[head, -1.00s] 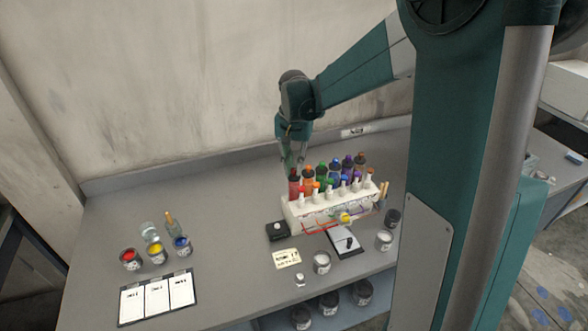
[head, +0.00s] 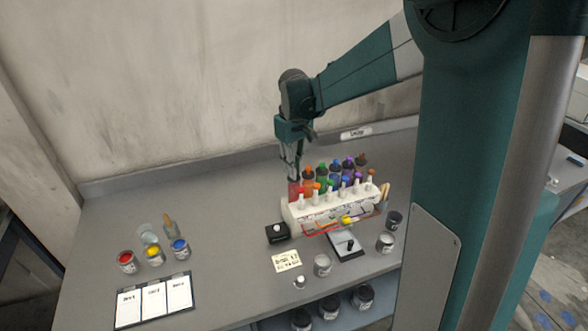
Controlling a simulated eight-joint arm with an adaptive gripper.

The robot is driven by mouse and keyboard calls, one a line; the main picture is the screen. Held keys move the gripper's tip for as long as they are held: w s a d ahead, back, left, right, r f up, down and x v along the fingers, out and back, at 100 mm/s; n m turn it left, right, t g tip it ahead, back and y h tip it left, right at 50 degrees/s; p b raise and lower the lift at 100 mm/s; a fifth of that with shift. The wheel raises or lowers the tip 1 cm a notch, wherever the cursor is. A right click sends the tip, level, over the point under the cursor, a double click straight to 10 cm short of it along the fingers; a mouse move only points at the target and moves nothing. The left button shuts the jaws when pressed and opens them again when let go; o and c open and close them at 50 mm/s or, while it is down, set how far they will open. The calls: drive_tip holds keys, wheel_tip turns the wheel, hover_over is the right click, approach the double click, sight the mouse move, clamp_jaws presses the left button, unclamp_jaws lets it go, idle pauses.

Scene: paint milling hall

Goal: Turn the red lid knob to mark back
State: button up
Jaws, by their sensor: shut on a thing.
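The red bottle (head: 295,190) stands at the left end of a white rack (head: 292,214) with a row of coloured bottles. My gripper (head: 294,178) points straight down over it and is shut on the red lid knob at its top. The fingers hide the knob, so its pointing direction and any marks around it cannot be read from here. The bottle looks upright in the rack.
Orange, green, blue and purple bottles (head: 335,172) stand close to the right of my gripper, with white-bodied droppers in front. A black box (head: 278,233) sits left of the rack. Open paint cans (head: 153,255) and a clipboard (head: 154,300) are at the left. The back left bench is clear.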

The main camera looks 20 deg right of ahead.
drive_tip(key=n, duration=0.5)
drive_tip(key=shift+n, duration=0.3)
drive_tip(key=n+b, duration=0.1)
drive_tip(key=n, duration=0.4)
drive_tip(key=shift+n, duration=0.4)
drive_tip(key=o, duration=0.9)
drive_tip(key=shift+r, duration=0.1)
drive_tip(key=shift+r, duration=5.95)
